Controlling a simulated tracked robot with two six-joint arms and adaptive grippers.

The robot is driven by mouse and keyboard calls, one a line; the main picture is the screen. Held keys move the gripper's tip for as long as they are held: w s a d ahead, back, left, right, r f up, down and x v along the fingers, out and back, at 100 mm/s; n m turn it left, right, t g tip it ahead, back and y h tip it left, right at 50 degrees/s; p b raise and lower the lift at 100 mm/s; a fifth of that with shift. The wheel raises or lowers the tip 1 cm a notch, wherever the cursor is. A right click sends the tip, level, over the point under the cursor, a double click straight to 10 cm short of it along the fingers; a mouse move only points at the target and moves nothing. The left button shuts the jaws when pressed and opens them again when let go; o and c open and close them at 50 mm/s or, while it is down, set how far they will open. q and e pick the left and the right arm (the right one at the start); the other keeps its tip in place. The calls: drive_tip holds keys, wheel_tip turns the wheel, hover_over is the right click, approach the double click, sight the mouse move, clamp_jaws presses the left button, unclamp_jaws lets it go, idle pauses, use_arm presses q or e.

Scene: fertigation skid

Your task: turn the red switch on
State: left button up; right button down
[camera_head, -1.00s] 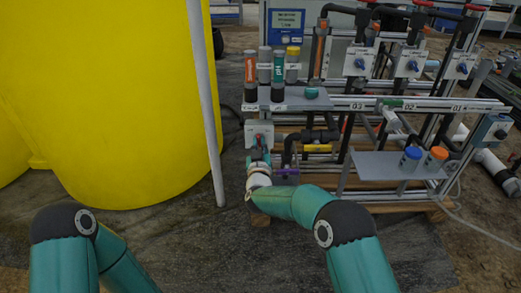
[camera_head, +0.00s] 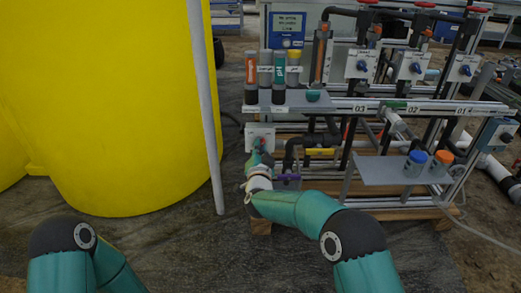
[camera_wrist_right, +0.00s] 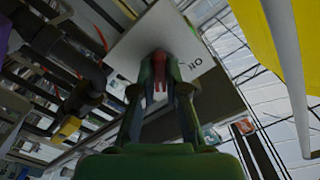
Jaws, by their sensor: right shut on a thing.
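The red switch (camera_wrist_right: 160,72) shows in the right wrist view, on a white plate (camera_wrist_right: 135,43) with the printed letters "ON" beside it. My right gripper (camera_wrist_right: 160,88) is shut on the red switch, with one dark finger on each side of it. In the head view my right gripper (camera_head: 260,151) is against the white switch box (camera_head: 260,131), low on the left of the skid. The gripper hides the switch there. My left arm shows at the lower left, but its gripper is out of view.
A yellow tank (camera_head: 110,110) and a pale upright pole (camera_head: 206,110) stand left of the switch box. A purple-handled valve (camera_head: 287,177) is just right of my gripper. A grey shelf (camera_head: 325,104) with several bottles is above. A lower shelf (camera_head: 385,172) holds blue-capped and orange-capped jars.

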drive_tip(key=shift+d+m, duration=0.1)
drive_tip(key=shift+m, duration=0.5)
drive_tip(key=c, duration=1.2)
unclamp_jaws()
drive_tip(key=s, duration=1.2)
drive_tip(key=shift+f, duration=0.1)
